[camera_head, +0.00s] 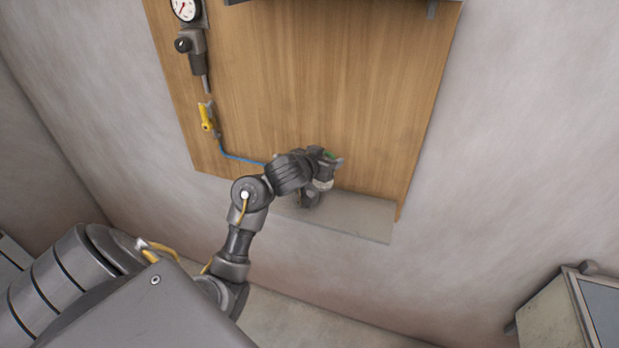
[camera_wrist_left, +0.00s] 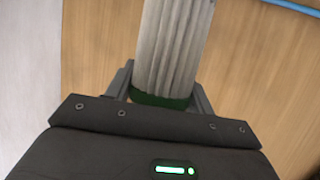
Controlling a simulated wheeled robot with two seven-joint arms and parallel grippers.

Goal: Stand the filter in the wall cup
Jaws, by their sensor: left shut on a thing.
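The filter (camera_wrist_left: 172,45) is a pale grey pleated cylinder with a green end cap. My left gripper (camera_wrist_left: 162,92) is shut on it near the green end; its other end runs out of the top of the left wrist view. In the head view my left gripper (camera_head: 327,170) is in front of the lower part of the wooden board, and only a small pale bit of the filter (camera_head: 323,184) shows. A dark grey fitting (camera_head: 308,198) just below may be the wall cup; my arm partly hides it, and I cannot tell if the filter touches it. My right gripper is out of view.
The wooden board (camera_head: 370,90) carries a gauge unit (camera_head: 187,10), a yellow-handled valve (camera_head: 206,117) and a blue hose (camera_head: 240,158) running behind my arm. A grey ledge (camera_head: 365,215) lies under the board. A box with a screen (camera_head: 550,318) stands at lower right.

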